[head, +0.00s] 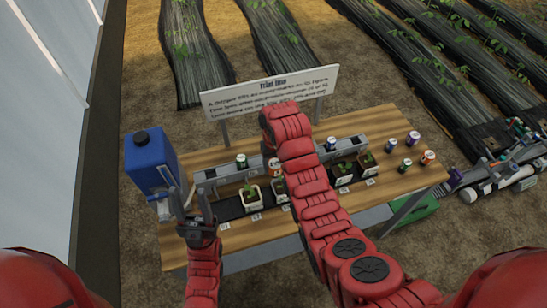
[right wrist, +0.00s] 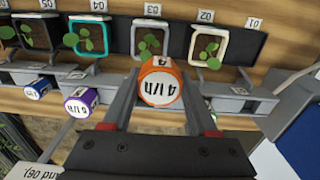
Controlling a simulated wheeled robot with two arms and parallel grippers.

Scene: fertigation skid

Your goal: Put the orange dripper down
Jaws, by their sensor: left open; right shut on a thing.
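The orange dripper (right wrist: 160,85), marked 4 and 4 l/h, is between the fingers of my right gripper (right wrist: 158,100) in the right wrist view. The gripper is shut on it. In the head view my right arm hides the right gripper's fingertips. My left gripper (head: 184,205) is open and empty, above the table's left front end, near the blue tank.
A blue dripper (right wrist: 38,88) and a purple dripper (right wrist: 81,101) stand farther left along the rail. Several potted seedlings line the wooden table (head: 240,237). A blue tank (head: 150,158) stands at the left end, a sign (head: 270,92) behind. Several loose drippers (head: 427,157) stand at the right.

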